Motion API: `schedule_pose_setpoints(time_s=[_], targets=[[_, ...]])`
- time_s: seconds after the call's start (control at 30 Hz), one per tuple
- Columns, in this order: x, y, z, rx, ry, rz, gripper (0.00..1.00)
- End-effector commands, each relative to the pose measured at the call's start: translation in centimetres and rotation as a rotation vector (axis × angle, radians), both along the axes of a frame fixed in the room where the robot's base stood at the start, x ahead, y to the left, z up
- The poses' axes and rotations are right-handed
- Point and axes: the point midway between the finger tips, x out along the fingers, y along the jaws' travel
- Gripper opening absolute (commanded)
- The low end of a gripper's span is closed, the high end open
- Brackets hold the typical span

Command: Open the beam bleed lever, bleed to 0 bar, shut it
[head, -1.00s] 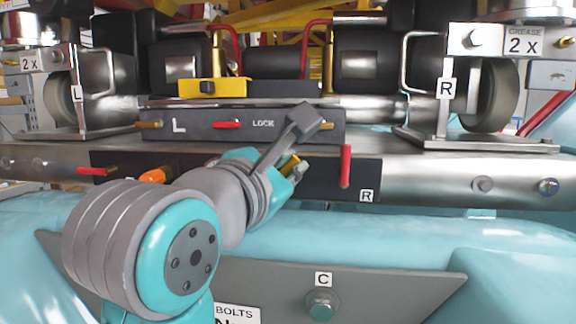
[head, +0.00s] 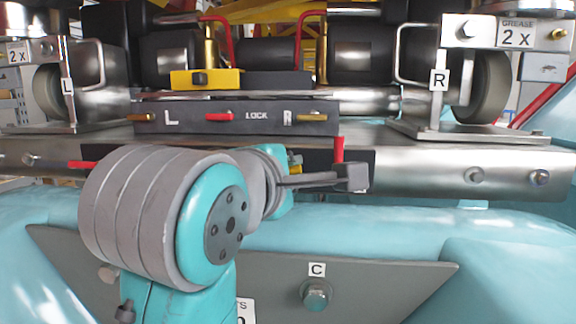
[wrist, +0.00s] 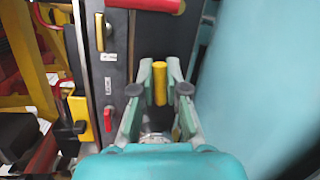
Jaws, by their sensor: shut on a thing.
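A yellow lever (wrist: 160,83) stands between the two teal fingers of my gripper (wrist: 171,88) in the wrist view, and the dark pads are closed on it. I take it to be the beam bleed lever. It sits on the dark panel of the beam (head: 390,170). In the head view my gripper (head: 291,166) is largely hidden behind my wrist; only a bit of yellow shows at its tips. I cannot make out a pressure reading in either view.
A red lever (head: 339,150) stands just right of my gripper; it also shows at the wrist view's top (wrist: 150,5). Above is a LOCK panel (head: 190,117) with red and brass levers. A plate marked C (head: 380,285) lies below. A teal surface (wrist: 265,80) flanks my gripper.

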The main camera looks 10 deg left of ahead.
Motion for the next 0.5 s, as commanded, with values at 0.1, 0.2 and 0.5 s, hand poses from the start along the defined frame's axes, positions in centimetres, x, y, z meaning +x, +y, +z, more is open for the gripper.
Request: schedule_pose_setpoints(time_s=[0.1, 0.2, 0.5], targets=[[0.00, -0.12, -0.26, 0.069, -0.001, -0.002, 0.00], [0.00, -0.11, -0.41, 0.116, -0.002, -0.001, 0.00], [-0.02, -0.11, -0.66, 0.186, -0.004, -0.001, 0.00]])
